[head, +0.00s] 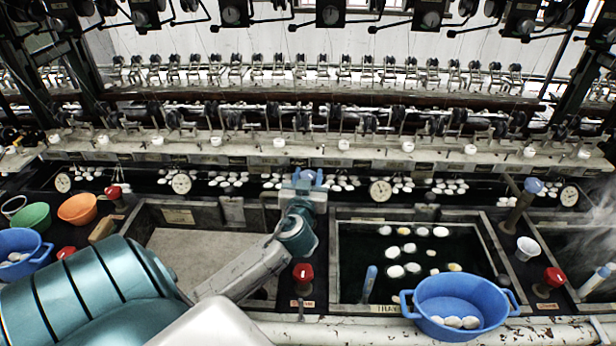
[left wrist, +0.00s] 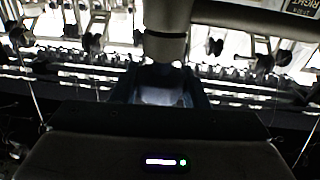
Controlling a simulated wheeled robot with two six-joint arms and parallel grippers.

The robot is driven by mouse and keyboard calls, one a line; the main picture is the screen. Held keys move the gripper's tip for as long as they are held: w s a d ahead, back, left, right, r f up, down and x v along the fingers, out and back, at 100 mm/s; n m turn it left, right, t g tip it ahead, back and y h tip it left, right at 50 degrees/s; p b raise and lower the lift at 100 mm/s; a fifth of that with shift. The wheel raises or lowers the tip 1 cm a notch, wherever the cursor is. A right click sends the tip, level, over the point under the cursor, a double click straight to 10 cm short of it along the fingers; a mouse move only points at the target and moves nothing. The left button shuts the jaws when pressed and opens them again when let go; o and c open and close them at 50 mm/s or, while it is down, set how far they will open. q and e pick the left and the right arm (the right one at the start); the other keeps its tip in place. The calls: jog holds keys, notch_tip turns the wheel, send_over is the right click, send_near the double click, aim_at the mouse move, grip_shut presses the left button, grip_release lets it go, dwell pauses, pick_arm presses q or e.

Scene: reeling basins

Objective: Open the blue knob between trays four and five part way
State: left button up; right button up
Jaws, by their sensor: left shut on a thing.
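A blue knob (head: 318,177) stands on the divider behind the gap between the pale tray on the left and the dark water tray on the right. My left gripper (head: 304,183) reaches up to it from the left and is shut on it, covering most of it and its stem. In the left wrist view the gripper (left wrist: 166,92) is dark, and the knob cannot be made out clearly. How far the knob is turned cannot be told. Another blue knob (head: 533,186) stands on a post at the right. My right gripper is not in view.
A red knob (head: 303,273) stands on the divider in front of my left gripper. The water tray (head: 345,225) holds several white cocoons. A blue basin (head: 460,290) with cocoons sits at its front edge. A round gauge (head: 380,190) is right of the gripper.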

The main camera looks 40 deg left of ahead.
aim_at(308, 175)
pick_arm(q)
jog(key=o, duration=1)
jog(key=shift+c, duration=0.2)
jog(key=shift+r, duration=0.1)
jog(key=shift+r, duration=0.25)
notch_tip(308, 175, up, 3)
jog(key=shift+f+b, duration=0.1)
jog(key=shift+b, duration=0.65)
jog(key=d+r+b+v, duration=0.1)
jog(key=v, duration=1.5)
jog(key=shift+w+r, duration=0.3)
jog(key=shift+w, duration=0.15)
